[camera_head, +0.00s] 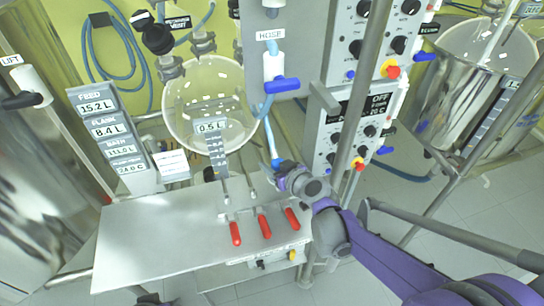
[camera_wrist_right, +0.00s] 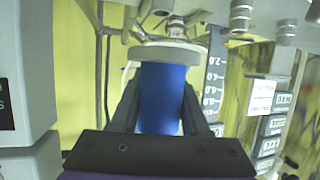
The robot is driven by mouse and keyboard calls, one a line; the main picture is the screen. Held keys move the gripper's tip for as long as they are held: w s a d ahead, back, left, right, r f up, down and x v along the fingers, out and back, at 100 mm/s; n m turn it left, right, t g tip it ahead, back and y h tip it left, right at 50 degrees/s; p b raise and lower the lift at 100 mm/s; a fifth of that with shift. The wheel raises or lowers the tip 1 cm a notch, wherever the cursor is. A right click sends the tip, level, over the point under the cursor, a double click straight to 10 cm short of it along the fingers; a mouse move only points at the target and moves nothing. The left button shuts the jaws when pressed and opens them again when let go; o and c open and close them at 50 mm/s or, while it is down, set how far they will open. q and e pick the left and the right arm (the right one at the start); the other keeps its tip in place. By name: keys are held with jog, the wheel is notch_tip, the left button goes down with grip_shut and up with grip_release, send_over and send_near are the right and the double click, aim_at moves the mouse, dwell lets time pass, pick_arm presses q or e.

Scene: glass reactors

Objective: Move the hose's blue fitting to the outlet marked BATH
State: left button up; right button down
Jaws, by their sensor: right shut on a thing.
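My right gripper (camera_head: 277,170) is shut on the hose's blue fitting (camera_head: 276,162), below the glass flask and by the back edge of the steel bench. In the right wrist view the blue fitting (camera_wrist_right: 163,98) stands upright between the two fingers, with a pale round collar at its top. The light blue hose (camera_head: 268,125) runs up from the fitting toward the valve with a blue handle (camera_head: 281,85) under the HOSE label (camera_head: 270,35). I cannot make out an outlet marked BATH; that word shows only on the readout panel (camera_head: 112,140). My left gripper is not seen.
The glass flask (camera_head: 190,110) hangs above the bench (camera_head: 150,235), which carries several red-handled levers (camera_head: 264,226). A control box (camera_head: 345,130) and a metal post (camera_head: 358,95) stand close right of my gripper. A blue coiled hose (camera_head: 90,55) hangs on the back wall.

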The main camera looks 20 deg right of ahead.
jog(key=shift+d+f, duration=0.2)
jog(key=shift+d, duration=0.15)
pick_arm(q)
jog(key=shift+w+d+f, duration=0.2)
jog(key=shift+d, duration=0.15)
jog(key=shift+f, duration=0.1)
pick_arm(e)
jog(key=shift+a+f, duration=0.1)
jog(key=shift+f, duration=0.05)
jog(key=shift+s+f+b, duration=0.1)
jog(key=shift+f+b, duration=0.05)
jog(key=shift+b, duration=0.2)
jog(key=shift+f+b, duration=1.45)
jog(key=shift+f, duration=0.2)
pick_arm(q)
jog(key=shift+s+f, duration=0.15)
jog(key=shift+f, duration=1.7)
pick_arm(e)
jog(key=shift+f, duration=0.55)
jog(key=shift+c, duration=1.5)
grip_release()
